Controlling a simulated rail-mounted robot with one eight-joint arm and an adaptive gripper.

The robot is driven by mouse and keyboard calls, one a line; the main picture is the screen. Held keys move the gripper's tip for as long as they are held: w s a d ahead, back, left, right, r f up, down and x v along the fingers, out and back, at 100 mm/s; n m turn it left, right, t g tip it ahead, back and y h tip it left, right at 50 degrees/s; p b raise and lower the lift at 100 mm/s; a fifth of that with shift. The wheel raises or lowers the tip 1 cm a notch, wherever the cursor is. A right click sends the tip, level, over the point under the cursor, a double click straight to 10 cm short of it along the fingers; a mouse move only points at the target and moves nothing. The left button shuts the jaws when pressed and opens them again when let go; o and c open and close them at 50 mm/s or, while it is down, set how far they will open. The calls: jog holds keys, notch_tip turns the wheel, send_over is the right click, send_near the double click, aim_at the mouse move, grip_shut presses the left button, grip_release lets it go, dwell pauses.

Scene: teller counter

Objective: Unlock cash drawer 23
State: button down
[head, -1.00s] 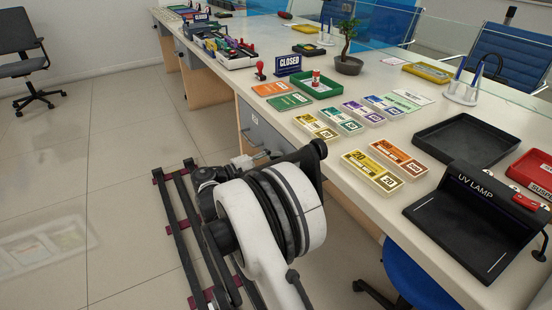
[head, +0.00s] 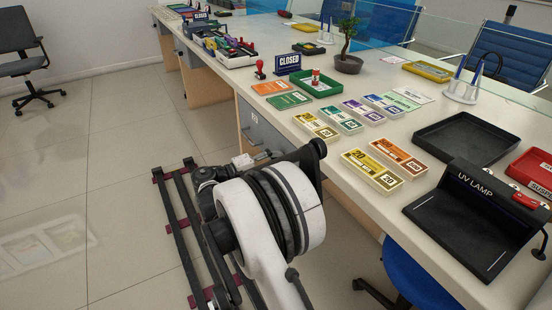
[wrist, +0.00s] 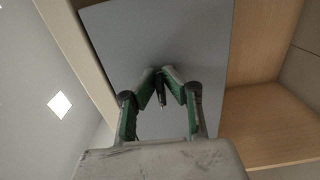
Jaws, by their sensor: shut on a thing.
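The drawer front, a plain grey panel, shows under the counter in the head view (head: 262,131) with a small pale label near its top. In the wrist view the grey panel (wrist: 205,35) fills the middle, in front of my gripper. My gripper (wrist: 160,74) has green-sided fingers drawn together on a small dark thing (wrist: 162,94), which looks like a key. Its tip meets or nearly meets the panel; I cannot tell whether it is in a lock. The drawer looks closed. In the head view my arm partly hides the gripper.
The counter top (head: 325,153) above holds several banknote bundles, a green tray (head: 327,87), a black tray (head: 441,140) and a black UV lamp (head: 470,215). A blue stool (head: 415,285) stands below at the right.

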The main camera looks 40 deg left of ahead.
jog(key=c, duration=1.9)
grip_release()
jog(key=v, duration=1.2)
